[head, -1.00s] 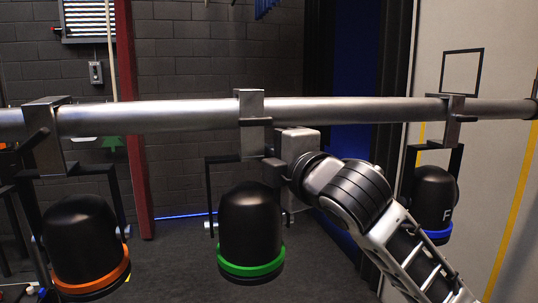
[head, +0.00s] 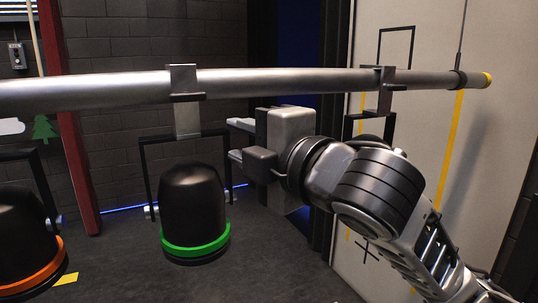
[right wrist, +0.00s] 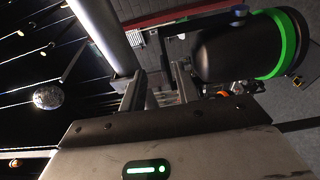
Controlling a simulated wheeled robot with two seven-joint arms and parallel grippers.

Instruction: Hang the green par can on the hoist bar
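The green par can (head: 192,205), a black can with a green ring at its lower rim, hangs upright under the hoist bar (head: 100,92). Its grey hook clamp (head: 184,100) sits over the bar, with the black yoke below it. The can also shows at the upper right of the right wrist view (right wrist: 235,48), and the bar (right wrist: 98,28) at its upper left. My right gripper (head: 235,139) is open and empty, just right of the clamp and apart from it, below the bar. My left gripper is not in view.
An orange-ringed par can (head: 28,240) hangs to the left, cut by the frame edge. Another clamp (head: 382,90) sits on the bar to the right; its lamp is hidden behind my right arm. The bar ends at a yellow cap (head: 487,80).

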